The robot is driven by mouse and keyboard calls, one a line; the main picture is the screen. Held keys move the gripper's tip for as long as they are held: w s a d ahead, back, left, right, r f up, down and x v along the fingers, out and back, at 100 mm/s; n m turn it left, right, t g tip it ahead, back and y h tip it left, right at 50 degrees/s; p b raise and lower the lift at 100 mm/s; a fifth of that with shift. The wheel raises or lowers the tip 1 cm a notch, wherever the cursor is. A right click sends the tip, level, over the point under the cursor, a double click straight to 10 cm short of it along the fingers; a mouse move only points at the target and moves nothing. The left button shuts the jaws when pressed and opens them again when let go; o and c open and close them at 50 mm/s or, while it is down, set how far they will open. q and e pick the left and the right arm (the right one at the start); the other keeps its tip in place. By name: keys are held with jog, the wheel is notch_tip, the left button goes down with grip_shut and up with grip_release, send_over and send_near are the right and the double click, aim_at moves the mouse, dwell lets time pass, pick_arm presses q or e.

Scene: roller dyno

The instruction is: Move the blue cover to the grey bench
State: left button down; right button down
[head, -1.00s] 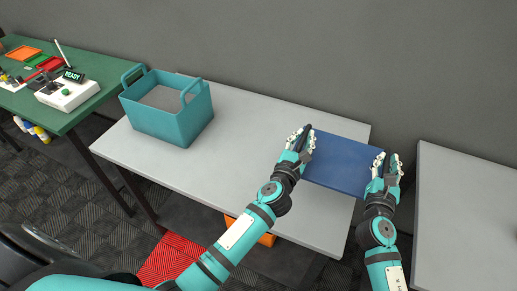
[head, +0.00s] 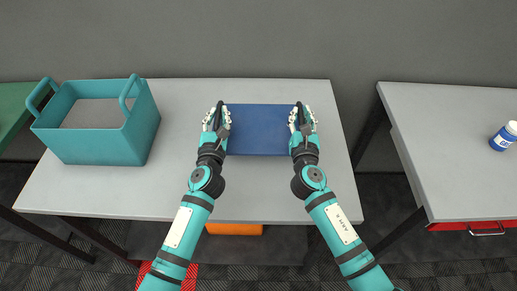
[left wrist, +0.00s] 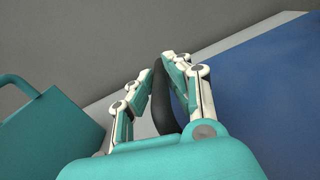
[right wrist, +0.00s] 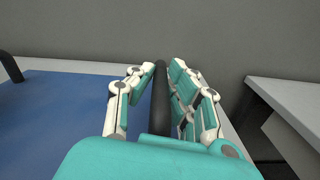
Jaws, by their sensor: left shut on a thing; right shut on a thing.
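The blue cover (head: 258,130) is a flat dark blue panel, held level between my two grippers above the middle light grey bench. Its black side handles show in the wrist views. My left gripper (head: 217,115) is shut on the handle at the cover's left edge. My right gripper (head: 303,116) is shut on the handle at its right edge. The cover also shows in the left wrist view (left wrist: 265,90) and the right wrist view (right wrist: 60,120). I cannot tell how far it is above the middle bench (head: 180,185).
A teal bin (head: 105,145) with two handles stands on the middle bench's left side. A second light grey bench (head: 450,150) stands to the right across a gap, carrying a white and blue bottle (head: 503,137). An orange object (head: 234,229) is below the middle bench. A wall is behind.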

aim_at(298, 128)
pick_arm(q)
jog(key=shift+f, duration=0.45)
pick_arm(e)
jog(key=shift+f, duration=0.45)
pick_arm(q)
jog(key=shift+f+b, duration=0.15)
jog(key=shift+b, duration=0.2)
pick_arm(e)
jog(key=shift+f, duration=0.15)
